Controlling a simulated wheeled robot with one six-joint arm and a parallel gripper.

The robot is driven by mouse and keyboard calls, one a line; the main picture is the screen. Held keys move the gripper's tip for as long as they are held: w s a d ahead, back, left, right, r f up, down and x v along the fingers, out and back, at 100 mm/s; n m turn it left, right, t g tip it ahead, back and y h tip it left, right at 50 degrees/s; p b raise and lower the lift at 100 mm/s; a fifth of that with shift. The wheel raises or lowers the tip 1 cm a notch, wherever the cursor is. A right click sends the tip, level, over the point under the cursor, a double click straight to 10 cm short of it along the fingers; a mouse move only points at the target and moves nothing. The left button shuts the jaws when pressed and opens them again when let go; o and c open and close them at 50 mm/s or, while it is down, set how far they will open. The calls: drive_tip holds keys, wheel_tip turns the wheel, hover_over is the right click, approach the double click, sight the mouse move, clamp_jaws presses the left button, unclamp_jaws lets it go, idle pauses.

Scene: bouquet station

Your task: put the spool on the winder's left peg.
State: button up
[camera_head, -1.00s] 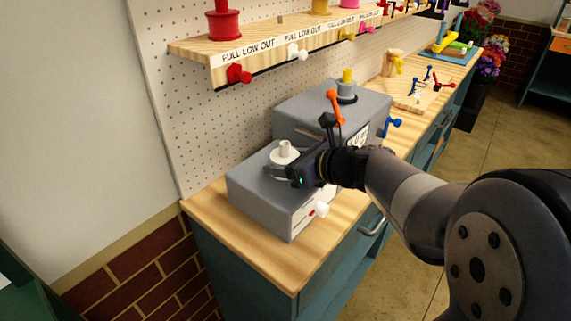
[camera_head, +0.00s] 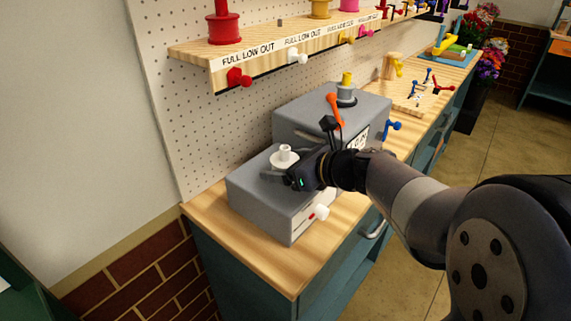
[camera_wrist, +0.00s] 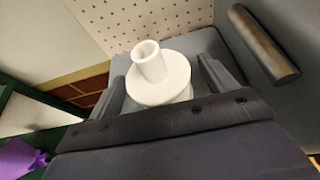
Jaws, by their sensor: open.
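The white spool (camera_head: 285,154) stands upright on the low left part of the grey winder (camera_head: 262,196). In the wrist view the spool (camera_wrist: 174,82) shows a wide round flange and a hollow tube; no peg tip is visible above it, and what is under the flange is hidden. My gripper (camera_head: 288,178) is low over the winder's left part, close against the near side of the spool. It is open, with one finger on each side of the spool in the wrist view (camera_wrist: 163,92) and gaps beside the flange.
The winder's taller right part (camera_head: 300,118) bears a yellow-topped post (camera_head: 347,88) and an orange lever (camera_head: 335,108). A shelf (camera_head: 290,50) with spools and coloured knobs hangs above. Bare bench top (camera_head: 290,270) lies in front of the winder.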

drive_tip(key=v, duration=1.1)
drive_tip(key=shift+s+d+r+p, duration=0.2)
drive_tip(key=shift+s+d+p, duration=0.1)
drive_tip(key=shift+p, duration=0.15)
idle(0.4)
